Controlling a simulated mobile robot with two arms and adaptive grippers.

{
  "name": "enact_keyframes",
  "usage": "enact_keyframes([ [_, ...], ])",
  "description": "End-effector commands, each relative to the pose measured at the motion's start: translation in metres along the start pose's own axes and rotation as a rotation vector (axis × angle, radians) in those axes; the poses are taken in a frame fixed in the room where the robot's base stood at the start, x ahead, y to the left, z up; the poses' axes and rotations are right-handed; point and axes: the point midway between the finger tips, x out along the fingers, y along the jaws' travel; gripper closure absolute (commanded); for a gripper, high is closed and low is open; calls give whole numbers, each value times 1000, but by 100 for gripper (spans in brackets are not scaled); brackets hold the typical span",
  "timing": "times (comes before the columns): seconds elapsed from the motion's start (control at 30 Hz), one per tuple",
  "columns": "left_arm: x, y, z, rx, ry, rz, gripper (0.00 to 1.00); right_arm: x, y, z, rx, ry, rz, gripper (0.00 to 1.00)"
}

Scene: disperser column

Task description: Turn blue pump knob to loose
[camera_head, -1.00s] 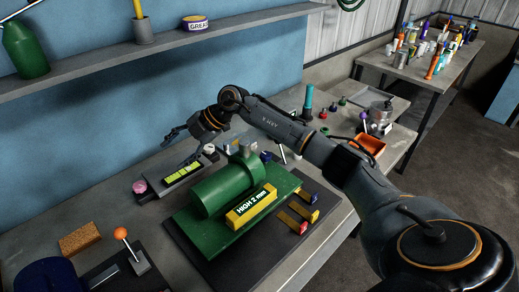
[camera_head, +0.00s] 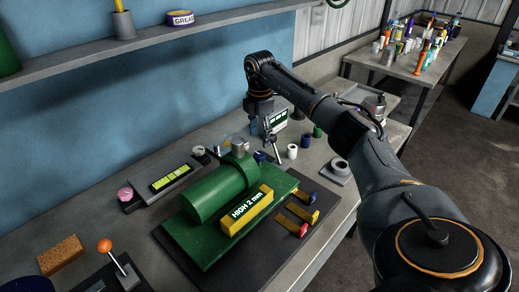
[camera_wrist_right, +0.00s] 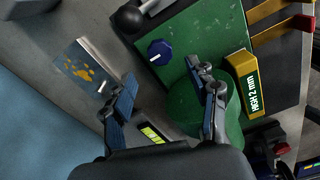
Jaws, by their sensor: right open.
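The blue pump knob (camera_wrist_right: 159,52) is a round lobed knob with a white mark, on the green plate beside the green pump body (camera_wrist_right: 232,118). In the head view the knob (camera_head: 259,157) shows small, behind the pump body. My right gripper (camera_wrist_right: 163,82) is open and empty in the right wrist view, its fingertips apart with the knob beyond the gap, not between them. In the head view the right gripper (camera_head: 268,136) points down just behind the knob. My left gripper is not in view.
A yellow block labelled "HIGH 2 mm" (camera_head: 246,209) lies along the pump. Yellow levers with red and blue ends (camera_head: 303,212) are at its right. A ball-topped lever (camera_wrist_right: 130,19) stands close to the knob. A grey shelf (camera_head: 150,38) runs above.

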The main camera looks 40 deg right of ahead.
Motion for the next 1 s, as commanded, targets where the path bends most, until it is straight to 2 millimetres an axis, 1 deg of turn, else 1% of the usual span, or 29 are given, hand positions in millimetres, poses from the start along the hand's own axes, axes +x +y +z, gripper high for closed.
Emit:
enact_keyframes([
  [0.03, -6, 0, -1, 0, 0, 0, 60, 10, -1, 0, 0, 0, -5, 41],
  [0.2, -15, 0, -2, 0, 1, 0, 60, 42, -1, -1, -1, 2, -3, 41],
  [0.3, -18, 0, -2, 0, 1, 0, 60, 56, 0, -1, -1, 2, -1, 41],
  [0.4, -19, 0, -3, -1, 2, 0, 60, 65, 0, -1, -1, 1, -1, 41],
  [0.53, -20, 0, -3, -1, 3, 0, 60, 71, 0, -1, -2, 1, 1, 41],
  [0.77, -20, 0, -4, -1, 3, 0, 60, 72, 0, -1, -2, 1, 2, 41],
  [0.8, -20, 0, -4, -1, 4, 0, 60, 72, 0, -1, -2, 1, 2, 45],
  [0.87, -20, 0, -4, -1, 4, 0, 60, 72, 0, -1, -2, 1, 2, 57],
  [0.9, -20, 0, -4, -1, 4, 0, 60, 72, 0, -1, -2, 1, 2, 65],
  [0.97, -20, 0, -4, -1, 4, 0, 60, 72, 0, -1, -2, 1, 1, 78],
  [1.0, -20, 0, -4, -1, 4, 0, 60, 72, 0, -1, -2, 1, 2, 86],
])
